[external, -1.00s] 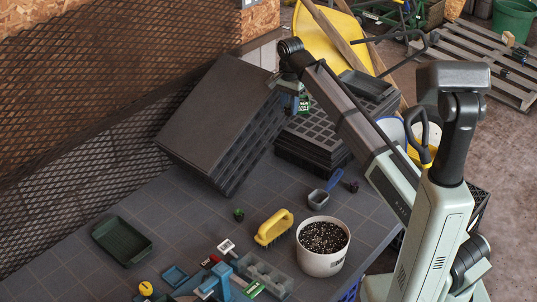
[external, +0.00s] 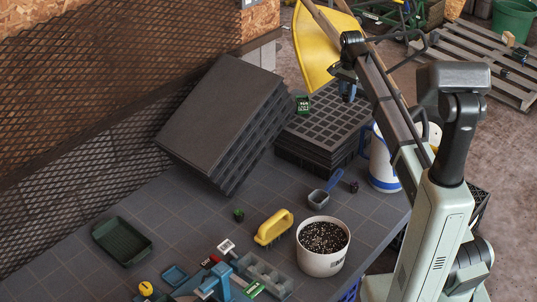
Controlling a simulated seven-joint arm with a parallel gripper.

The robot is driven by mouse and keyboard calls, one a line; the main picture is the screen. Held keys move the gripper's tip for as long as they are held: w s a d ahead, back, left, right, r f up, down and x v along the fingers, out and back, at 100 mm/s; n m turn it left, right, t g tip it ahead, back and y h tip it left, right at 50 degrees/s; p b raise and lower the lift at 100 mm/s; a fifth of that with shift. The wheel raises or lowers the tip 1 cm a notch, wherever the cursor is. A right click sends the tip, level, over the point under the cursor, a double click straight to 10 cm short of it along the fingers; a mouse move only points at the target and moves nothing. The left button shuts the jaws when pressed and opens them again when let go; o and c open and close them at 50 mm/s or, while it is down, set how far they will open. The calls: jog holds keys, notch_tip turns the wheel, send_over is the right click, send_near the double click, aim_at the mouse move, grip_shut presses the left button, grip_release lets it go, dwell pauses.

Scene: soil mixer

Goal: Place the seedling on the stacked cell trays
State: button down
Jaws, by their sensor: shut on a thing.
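The stacked cell trays (external: 318,122) stand at the table's far right corner, a black pile with a gridded top. My gripper (external: 347,92) hangs over the right part of the pile, fingers pointing down. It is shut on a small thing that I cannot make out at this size. Whether the thing touches the top tray or is above it, I cannot tell. No seedling shows clearly; a small green thing (external: 239,214) lies on the table left of the yellow-handled tool.
A large black tray stack (external: 222,118) leans tilted left of the pile. A green-and-white packet (external: 303,104) is between them. The table's middle is mostly clear.

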aim_at(344, 124)
jog(key=shift+f, duration=4.7)
jog(key=shift+f, duration=0.1)
jog(key=c, duration=0.9)
grip_release()
notch_tip(344, 124, up, 12)
jog(key=shift+r, duration=0.1)
